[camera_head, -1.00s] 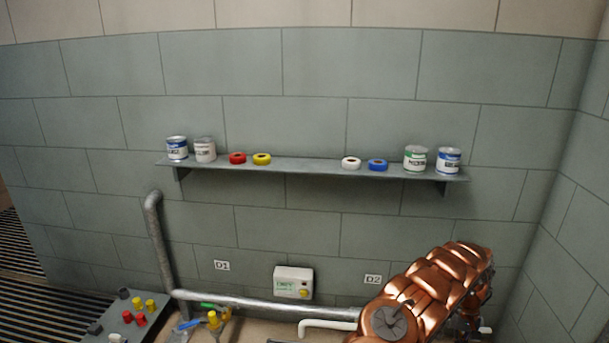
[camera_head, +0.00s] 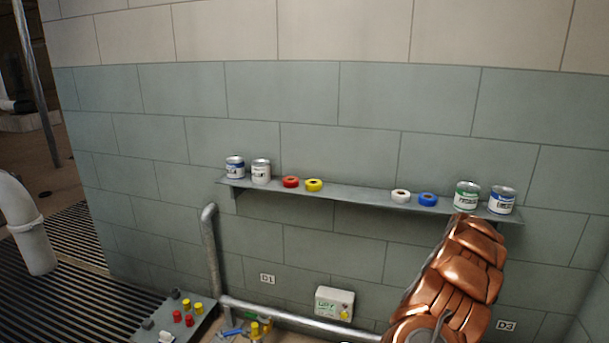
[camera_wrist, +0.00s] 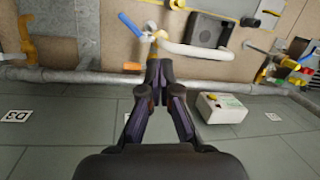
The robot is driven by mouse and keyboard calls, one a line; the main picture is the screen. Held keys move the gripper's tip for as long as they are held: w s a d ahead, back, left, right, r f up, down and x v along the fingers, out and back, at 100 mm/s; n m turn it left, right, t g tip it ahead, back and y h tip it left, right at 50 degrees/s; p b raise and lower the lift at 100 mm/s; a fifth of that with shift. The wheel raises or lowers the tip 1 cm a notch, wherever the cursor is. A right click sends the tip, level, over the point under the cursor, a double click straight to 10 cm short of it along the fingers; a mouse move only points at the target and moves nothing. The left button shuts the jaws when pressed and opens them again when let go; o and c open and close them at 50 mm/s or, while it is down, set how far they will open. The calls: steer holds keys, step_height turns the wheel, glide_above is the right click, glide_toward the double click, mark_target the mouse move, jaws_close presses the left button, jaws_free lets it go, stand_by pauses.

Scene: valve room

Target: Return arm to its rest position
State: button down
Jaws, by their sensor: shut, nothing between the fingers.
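My copper-coloured arm (camera_head: 455,275) rises at the lower right of the head view, in front of the wall and the right end of the shelf. My gripper (camera_wrist: 158,68) shows in the wrist view, its dark fingers brought together and empty. The gripper's fingers do not show in the head view. In the wrist view the fingertips overlap the pipe (camera_wrist: 80,76) in the picture; I cannot tell the distance between them.
A shelf (camera_head: 355,197) on the wall holds cans and tape rolls. A white box (camera_head: 334,302) is on the wall below it. A panel with coloured knobs (camera_head: 205,318) stands lower left. Floor grating (camera_head: 50,290) lies at the left.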

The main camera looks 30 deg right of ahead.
steer(key=w+a+r+n+p, duration=0.2)
steer(key=w+a+r+p, duration=0.25)
steer(key=a+r, duration=0.65)
steer(key=w+a+r+n+p, duration=0.25)
steer(key=w+a+r, duration=0.25)
steer(key=a+r, duration=0.6)
steer(key=s+a+r+n+p, duration=0.1)
steer(key=s+a+r+p, duration=0.25)
steer(key=a+r, duration=0.4)
steer(key=s+a+r+n+p, duration=0.1)
steer(key=s+a+r+p, duration=0.1)
steer(key=a+r+p, duration=0.35)
steer(key=s+a+r+h+p, duration=0.1)
steer(key=s+a+r+p, duration=0.4)
steer(key=s, duration=0.5)
steer(key=s+a+r+g+h+p, duration=0.1)
steer(key=s+a+r+p, duration=0.3)
steer(key=s+a+r, duration=0.3)
steer(key=shift+s+a+r+g+h+p, duration=0.3)
steer(key=shift+s+a+r+p, duration=0.15)
steer(key=shift+s, duration=1.55)
steer(key=shift+n, duration=0.25)
